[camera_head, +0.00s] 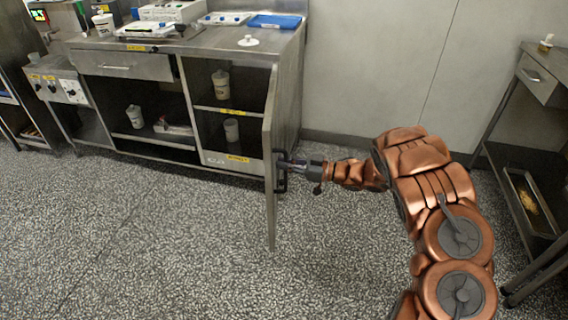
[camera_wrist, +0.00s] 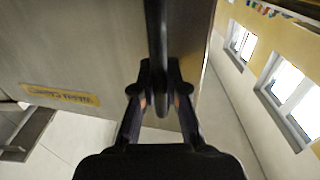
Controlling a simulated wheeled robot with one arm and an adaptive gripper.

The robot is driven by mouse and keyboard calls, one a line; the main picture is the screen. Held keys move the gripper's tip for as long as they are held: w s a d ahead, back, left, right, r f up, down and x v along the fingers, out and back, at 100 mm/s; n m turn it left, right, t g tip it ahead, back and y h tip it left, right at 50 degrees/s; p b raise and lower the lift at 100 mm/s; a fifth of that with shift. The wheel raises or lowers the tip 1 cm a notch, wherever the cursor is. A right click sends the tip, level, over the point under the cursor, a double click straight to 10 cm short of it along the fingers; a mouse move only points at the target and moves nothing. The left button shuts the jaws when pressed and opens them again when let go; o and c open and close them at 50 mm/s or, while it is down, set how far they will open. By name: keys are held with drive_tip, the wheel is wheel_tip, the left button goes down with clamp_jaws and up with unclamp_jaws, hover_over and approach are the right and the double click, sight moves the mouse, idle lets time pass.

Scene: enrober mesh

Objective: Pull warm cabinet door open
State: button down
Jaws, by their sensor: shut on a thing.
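The warm cabinet door (camera_head: 269,165) stands swung open, seen nearly edge-on in the head view, at the right end of the steel cabinet. In the wrist view the door (camera_wrist: 75,45) is a grey panel with a yellow label (camera_wrist: 60,95). Its dark handle (camera_head: 281,172) is on the side facing my arm. It also shows as a dark vertical bar in the wrist view (camera_wrist: 157,40). My gripper (camera_head: 290,170) is shut on the handle, with a finger on each side of the bar in the wrist view (camera_wrist: 160,95).
The speckled floor (camera_head: 170,240) in front of the door is clear. A steel table with a drawer (camera_head: 538,78) stands at the right.

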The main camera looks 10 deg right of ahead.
drive_tip(key=shift+r, duration=0.1)
drive_tip(key=c, duration=1.2)
unclamp_jaws()
drive_tip(key=v, duration=1.2)
